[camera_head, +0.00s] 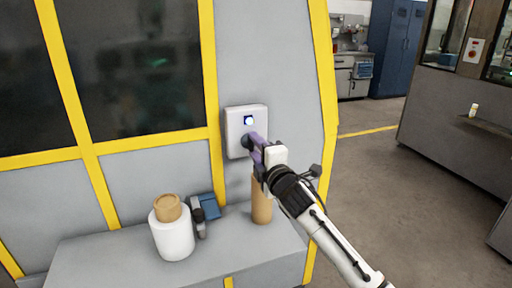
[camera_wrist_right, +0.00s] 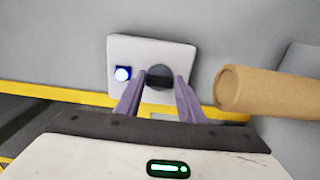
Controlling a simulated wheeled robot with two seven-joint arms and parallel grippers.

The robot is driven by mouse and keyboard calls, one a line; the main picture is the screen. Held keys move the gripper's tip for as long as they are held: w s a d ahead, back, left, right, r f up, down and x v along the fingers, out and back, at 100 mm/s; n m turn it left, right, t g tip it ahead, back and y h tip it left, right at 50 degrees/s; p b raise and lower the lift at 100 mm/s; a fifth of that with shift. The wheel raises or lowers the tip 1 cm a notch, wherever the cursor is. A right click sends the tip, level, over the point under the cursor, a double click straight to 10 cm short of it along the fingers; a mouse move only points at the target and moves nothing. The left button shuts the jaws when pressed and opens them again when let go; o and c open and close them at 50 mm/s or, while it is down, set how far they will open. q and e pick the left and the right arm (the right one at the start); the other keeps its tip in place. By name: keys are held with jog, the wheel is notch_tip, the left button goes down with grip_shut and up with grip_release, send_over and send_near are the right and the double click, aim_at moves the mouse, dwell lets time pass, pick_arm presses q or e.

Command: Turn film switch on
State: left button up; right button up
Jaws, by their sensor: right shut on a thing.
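A white switch box (camera_head: 236,132) is mounted on the grey machine panel, and it also shows in the right wrist view (camera_wrist_right: 185,60). It carries a lit blue-white light (camera_head: 248,120) and a dark round knob (camera_wrist_right: 160,77) below it in the head view. My right gripper (camera_head: 256,144) is at the box, its purple fingers on either side of the knob, shut on it. The fingers partly hide the knob in the head view. My left gripper is not in view.
A grey ledge (camera_head: 100,258) under the box holds a white jar with a brown lid (camera_head: 172,232), a small blue and grey device (camera_head: 207,208) and a brown cylinder (camera_head: 261,202) just below my right gripper. Open floor (camera_head: 385,190) lies to the right.

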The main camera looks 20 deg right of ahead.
jog(key=shift+f, duration=0.15)
jog(key=o, duration=1)
jog(key=shift+o, duration=0.2)
jog(key=shift+s, duration=0.15)
jog(key=s, duration=1)
jog(key=shift+d+b, duration=0.15)
jog(key=shift+b, duration=0.15)
